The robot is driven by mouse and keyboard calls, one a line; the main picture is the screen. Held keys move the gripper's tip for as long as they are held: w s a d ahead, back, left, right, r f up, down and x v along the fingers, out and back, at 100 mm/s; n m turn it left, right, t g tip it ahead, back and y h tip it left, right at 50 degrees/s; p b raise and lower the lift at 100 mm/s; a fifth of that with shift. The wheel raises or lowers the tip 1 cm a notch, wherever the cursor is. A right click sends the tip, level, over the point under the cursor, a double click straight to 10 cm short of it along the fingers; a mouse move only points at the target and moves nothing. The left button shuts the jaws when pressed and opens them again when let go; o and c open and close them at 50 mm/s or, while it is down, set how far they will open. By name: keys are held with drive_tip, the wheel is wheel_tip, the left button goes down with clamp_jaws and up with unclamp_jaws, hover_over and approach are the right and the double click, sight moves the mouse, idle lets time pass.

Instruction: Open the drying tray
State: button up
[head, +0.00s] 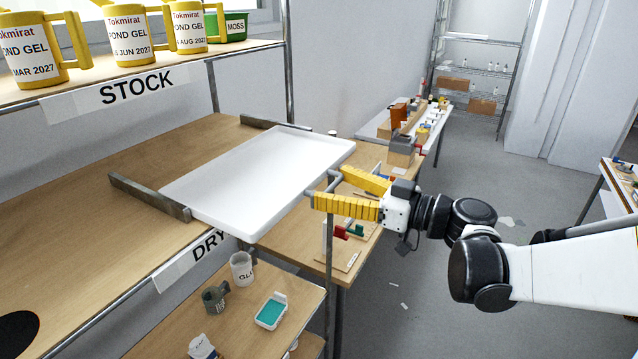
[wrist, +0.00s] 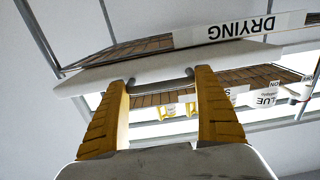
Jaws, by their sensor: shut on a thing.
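The drying tray (head: 260,175) is a flat white tray between two grey rails on the middle wooden shelf. It sticks out past the shelf's front edge. It has a grey bar handle (head: 333,182) on its front edge. My gripper (head: 328,189) has its yellow fingers at this handle and is shut on it. In the wrist view the tray's pale edge (wrist: 155,68) lies beyond the fingertips, with two handle posts between tray and fingers. The DRYING label (wrist: 240,27) appears upside down.
A lower shelf (head: 245,305) holds a white mug, a grey cup and a teal-topped dish. A metal post (head: 330,270) stands near the handle. Open floor (head: 430,300) lies to the right.

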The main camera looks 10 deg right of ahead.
drive_tip(key=shift+w+r, duration=0.1)
drive_tip(key=shift+r, duration=0.05)
drive_tip(key=o, duration=1.3)
drive_tip(key=shift+d, duration=0.15)
drive_tip(key=v, duration=1.2)
